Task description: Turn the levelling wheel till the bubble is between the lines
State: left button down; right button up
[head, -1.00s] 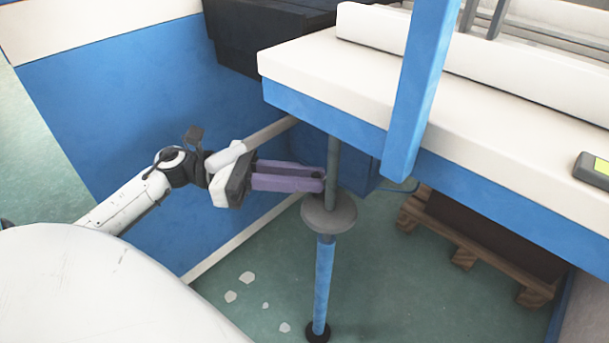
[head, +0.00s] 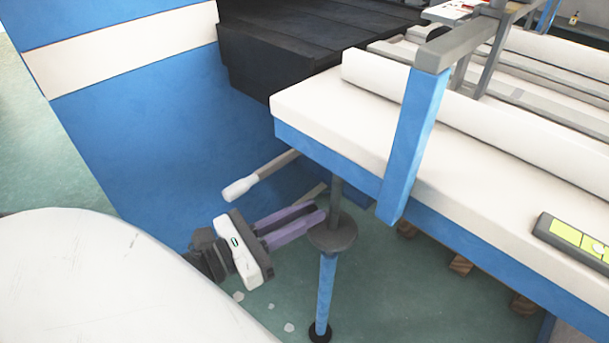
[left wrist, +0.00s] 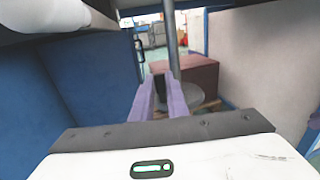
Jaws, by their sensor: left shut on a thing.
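The levelling wheel (head: 332,238) is a grey disc on a vertical post under the table's near corner. It also shows in the left wrist view (left wrist: 190,97). My left gripper (head: 318,213) has purple fingers and reaches the wheel's upper left side from the lower left. It is shut on the wheel; the exact contact is hard to see. In the left wrist view its fingertips (left wrist: 162,80) are at the wheel's near edge. The yellow-green level (head: 570,238) lies on the table at the right. A pale round bubble shows near a dark line, partly cut by the frame edge. My right gripper is not in view.
The white-topped table (head: 470,190) with blue sides overhangs the wheel. A blue upright (head: 412,145) stands at its edge. A white-ended lever (head: 245,186) juts out above my left gripper. A blue leg (head: 327,290) runs down to a dark foot.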

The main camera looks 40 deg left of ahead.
pick_arm(q)
jog(key=shift+s+d+n+t+y, duration=0.2)
jog(key=shift+n+y, duration=0.35)
jog(key=shift+y, duration=0.3)
jog(key=shift+s+d+n+t+y, duration=0.1)
jog(key=shift+d+n+t+y, duration=0.1)
jog(key=shift+n+y, duration=0.5)
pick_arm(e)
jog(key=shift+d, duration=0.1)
pick_arm(q)
jog(key=shift+y, duration=0.25)
jog(key=c, duration=1.7)
grip_release()
jog(key=shift+c, duration=0.2)
